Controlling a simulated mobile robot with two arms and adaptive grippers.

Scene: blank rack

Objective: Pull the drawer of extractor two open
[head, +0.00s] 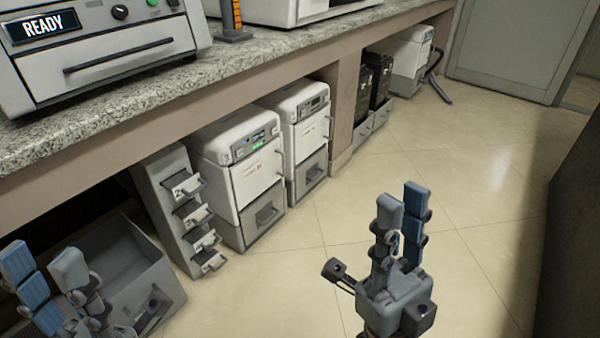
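Two white extractor-like machines stand side by side on the floor under the counter. The nearer machine (221,141) has a lit green display and a grey lower drawer (263,213) with a dark handle recess. The farther machine (293,106) has a similar grey lower drawer (312,174). Both drawers look shut. Their number labels are too small to read surely, so I cannot tell which is extractor two. My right gripper (402,208) is open and empty, right of both machines and apart from them. My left gripper (43,264) looks open and empty at the lower left, away from them.
A grey rack (158,193) with several numbered slots stands left of the nearer machine. A grey open bin (118,252) is near my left gripper. The granite counter (120,100) overhangs the machines. The tiled floor (470,180) is clear; a dark block (575,220) bounds the right.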

